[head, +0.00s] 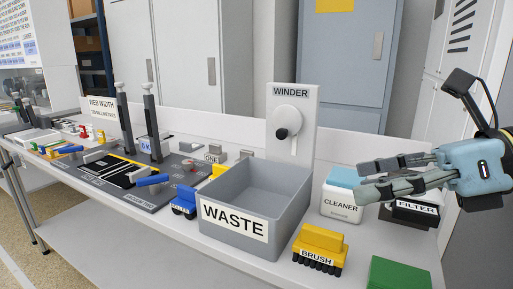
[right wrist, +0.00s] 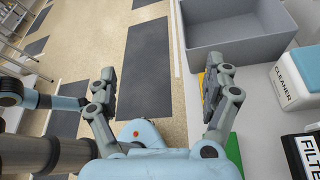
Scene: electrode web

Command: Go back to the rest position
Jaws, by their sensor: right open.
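My right gripper (head: 362,181) reaches in from the right edge of the head view. Its two grey fingers are apart, with nothing between them. It hangs above the table (head: 345,262), in front of the white cleaner box and the black filter box. In the right wrist view the gripper (right wrist: 160,85) also shows wide open and empty, with the floor (right wrist: 140,65) beyond its fingers. My left gripper does not show.
A grey waste bin (head: 228,222), a brush (head: 320,245), the cleaner box (head: 341,200), the filter box (head: 408,214) and a green block (head: 399,273) stand on the table. A winder (head: 297,110) rises behind the bin. Cabinets (head: 345,60) line the back.

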